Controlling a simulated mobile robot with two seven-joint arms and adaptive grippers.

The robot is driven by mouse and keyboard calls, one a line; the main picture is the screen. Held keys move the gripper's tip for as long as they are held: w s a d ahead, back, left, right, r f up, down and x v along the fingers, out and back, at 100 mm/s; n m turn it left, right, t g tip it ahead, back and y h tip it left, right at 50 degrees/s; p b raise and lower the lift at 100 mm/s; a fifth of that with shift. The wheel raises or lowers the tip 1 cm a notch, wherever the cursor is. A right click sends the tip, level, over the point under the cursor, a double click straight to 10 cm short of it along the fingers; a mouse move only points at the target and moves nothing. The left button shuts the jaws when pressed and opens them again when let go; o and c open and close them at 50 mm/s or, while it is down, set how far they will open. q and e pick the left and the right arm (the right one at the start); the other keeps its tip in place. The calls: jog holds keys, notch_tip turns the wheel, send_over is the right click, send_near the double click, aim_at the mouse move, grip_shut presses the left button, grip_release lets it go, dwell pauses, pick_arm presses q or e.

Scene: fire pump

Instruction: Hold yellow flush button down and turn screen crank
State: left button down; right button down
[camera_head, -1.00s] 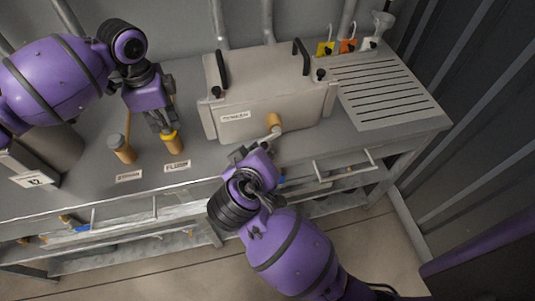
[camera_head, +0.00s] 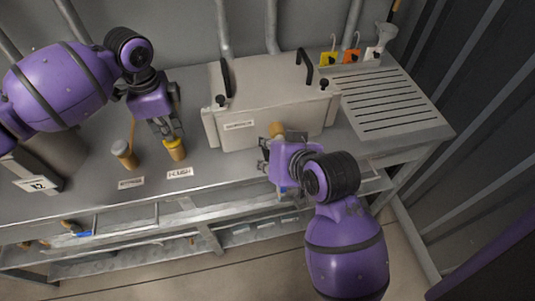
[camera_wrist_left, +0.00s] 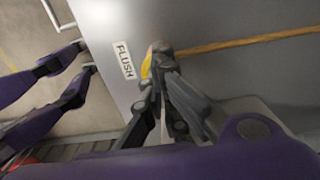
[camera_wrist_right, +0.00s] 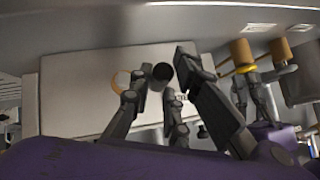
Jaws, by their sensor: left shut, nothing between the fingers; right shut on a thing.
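The yellow flush button (camera_head: 175,152) stands on the bench behind the FLUSH label (camera_head: 179,173). My left gripper (camera_head: 167,136) is shut and empty, its fingertips on top of the button; a sliver of yellow (camera_wrist_left: 147,67) shows beside them in the left wrist view. How far the button is pressed I cannot tell. The screen crank (camera_head: 277,129) is on the front of the grey box, its tan hub visible. My right gripper (camera_head: 267,154) is shut at the crank. In the right wrist view, a dark round handle end (camera_wrist_right: 160,76) sits between its fingers, beside the tan hub (camera_wrist_right: 121,80).
A second tan post with a grey cap (camera_head: 122,150) stands left of the flush button. The grey box (camera_head: 262,98) has two black handles on top. A slotted drain plate (camera_head: 388,98) and coloured tags (camera_head: 328,58) are at the right. Rails run below the bench's front edge.

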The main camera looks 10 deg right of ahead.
jog(key=shift+d+r+m+y, duration=0.2)
jog(key=shift+d+m+y, duration=0.25)
jog(key=shift+y, duration=0.45)
